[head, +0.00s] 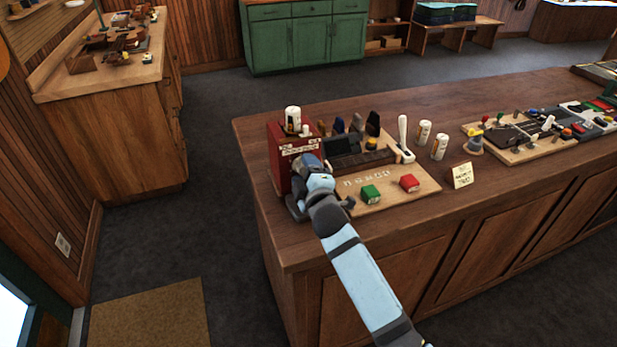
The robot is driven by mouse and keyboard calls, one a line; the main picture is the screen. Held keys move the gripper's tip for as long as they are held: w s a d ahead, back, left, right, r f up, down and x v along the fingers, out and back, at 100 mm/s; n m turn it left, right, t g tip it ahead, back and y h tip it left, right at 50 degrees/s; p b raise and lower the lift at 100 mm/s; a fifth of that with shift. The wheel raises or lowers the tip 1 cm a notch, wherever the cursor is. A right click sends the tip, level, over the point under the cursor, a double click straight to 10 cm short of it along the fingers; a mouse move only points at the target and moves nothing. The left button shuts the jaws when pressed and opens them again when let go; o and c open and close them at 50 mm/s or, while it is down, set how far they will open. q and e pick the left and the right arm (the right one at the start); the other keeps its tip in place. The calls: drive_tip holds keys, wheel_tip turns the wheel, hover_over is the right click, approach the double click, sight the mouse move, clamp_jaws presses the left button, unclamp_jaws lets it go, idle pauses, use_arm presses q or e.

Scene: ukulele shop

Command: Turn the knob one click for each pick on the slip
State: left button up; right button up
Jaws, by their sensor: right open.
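A red box (281,157) stands at the left end of the wooden counter, with a pale label near its top and a white cylinder (293,119) on top. I cannot make out a knob; my right gripper covers part of the box's front. My right gripper (309,178) is open at the box's front lower right, and I cannot tell whether it touches the box. A small cream card (462,175) with dark writing stands on the counter to the right. It may be the slip, but it is too small to read. My left gripper is out of view.
A wooden board (422,188) beside the box holds a green block (371,194), a red block (409,183) and several upright tools. White cylinders (440,146) stand to its right. Another loaded board (545,155) lies farther right. The counter's front left corner is clear.

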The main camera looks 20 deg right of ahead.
drive_tip(key=s, duration=0.4)
drive_tip(key=s+b, duration=0.1)
drive_tip(key=s, duration=0.8)
drive_tip(key=shift+s+d+f, duration=0.1)
drive_tip(key=shift+s+f, duration=0.15)
drive_tip(key=shift+s, duration=0.1)
drive_tip(key=s+d+f+m+g+h, duration=0.1)
drive_tip(key=s+d+f+m+g, duration=0.2)
drive_tip(key=s+f+m+g, duration=0.15)
drive_tip(key=s+d+f+m+g+h, duration=0.1)
drive_tip(key=s+d+f+m+g, duration=0.25)
drive_tip(key=s, duration=0.25)
drive_tip(key=s+f+m+g+y, duration=0.3)
drive_tip(key=s+g, duration=0.4)
drive_tip(key=s, duration=1)
drive_tip(key=w+a+f+t+y+p, duration=0.1)
drive_tip(key=w+a+f+t+p, duration=0.4)
drive_tip(key=w+a+t+p, duration=0.1)
drive_tip(key=shift+w+a+f+t+y+p, duration=0.2)
drive_tip(key=shift+f+t+y+p, duration=0.15)
drive_tip(key=shift+t+p, duration=0.5)
drive_tip(key=shift+r, duration=0.1)
idle(0.5)
